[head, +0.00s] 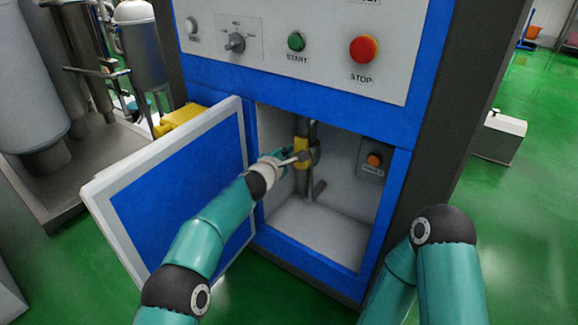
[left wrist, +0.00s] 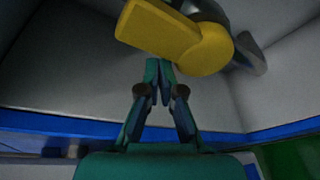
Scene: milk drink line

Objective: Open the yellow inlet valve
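The yellow inlet valve (head: 301,146) sits on a vertical pipe inside the open cabinet of the blue machine. In the left wrist view its yellow handle (left wrist: 160,30) fills the top middle, with a rounded hub at its right end and a grey pipe behind. My left gripper (head: 297,159) reaches into the cabinet at the valve. In the left wrist view the left gripper (left wrist: 159,68) has its fingertips together with nothing between them, right by the handle's lower edge. I cannot tell whether they touch it. My right gripper is out of view.
The cabinet door (head: 175,195) stands open to the left, beside my left arm. A small grey box with an orange button (head: 374,160) is on the cabinet's right inner wall. Above are the green start button (head: 296,41) and red stop button (head: 363,49). The cabinet floor is mostly clear.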

